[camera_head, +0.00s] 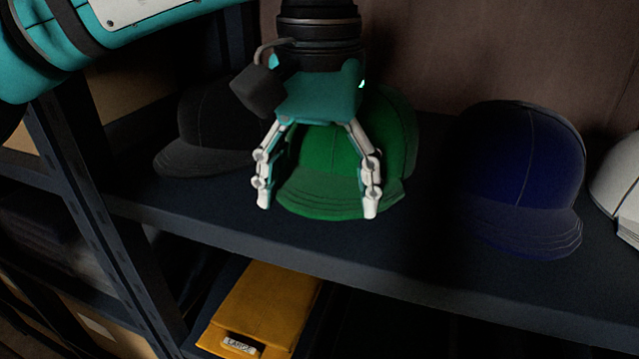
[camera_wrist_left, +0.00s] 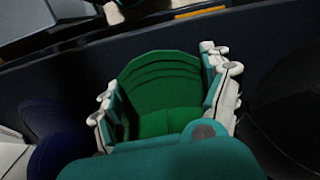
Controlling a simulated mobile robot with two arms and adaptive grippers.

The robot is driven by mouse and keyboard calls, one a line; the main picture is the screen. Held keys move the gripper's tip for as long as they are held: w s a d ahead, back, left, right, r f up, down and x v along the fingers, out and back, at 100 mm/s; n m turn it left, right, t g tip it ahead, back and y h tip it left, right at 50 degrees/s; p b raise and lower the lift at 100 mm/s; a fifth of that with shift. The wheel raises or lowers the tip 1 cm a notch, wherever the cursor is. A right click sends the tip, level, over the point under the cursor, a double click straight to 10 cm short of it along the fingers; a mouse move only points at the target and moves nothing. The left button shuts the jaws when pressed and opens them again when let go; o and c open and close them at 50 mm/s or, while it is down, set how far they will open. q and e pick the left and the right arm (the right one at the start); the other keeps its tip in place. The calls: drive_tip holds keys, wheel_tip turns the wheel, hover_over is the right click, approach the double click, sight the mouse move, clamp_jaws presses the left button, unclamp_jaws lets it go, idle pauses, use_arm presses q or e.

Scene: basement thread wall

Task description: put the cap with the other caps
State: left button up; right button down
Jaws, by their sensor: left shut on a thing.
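A green cap (camera_head: 328,160) is on the dark shelf, brim toward me, between a black cap (camera_head: 211,125) on its left and a blue cap (camera_head: 522,165) on its right. A white cap (camera_head: 618,190) is cut by the right edge. My left gripper (camera_head: 316,212) is over the green cap, its two fingers on either side of the brim, shut on it. In the left wrist view the green cap (camera_wrist_left: 163,92) fills the space between the fingers of my left gripper (camera_wrist_left: 162,75). My right gripper is not in view.
The dark shelf (camera_head: 400,255) has a bare front strip and a gap between the green and blue caps. A dark upright post (camera_head: 105,205) stands at left. Below, a yellow folded garment (camera_head: 262,305) with a "LARGE" label lies on a lower level.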

use_arm(q)
drive_tip(key=shift+f, duration=0.6)
drive_tip(key=o, duration=1.1)
drive_tip(key=shift+s, duration=0.1)
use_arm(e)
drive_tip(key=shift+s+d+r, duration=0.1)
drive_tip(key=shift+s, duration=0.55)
use_arm(q)
drive_tip(key=shift+r, duration=0.3)
wheel_tip(320, 180, up, 7)
drive_tip(key=shift+f, duration=0.1)
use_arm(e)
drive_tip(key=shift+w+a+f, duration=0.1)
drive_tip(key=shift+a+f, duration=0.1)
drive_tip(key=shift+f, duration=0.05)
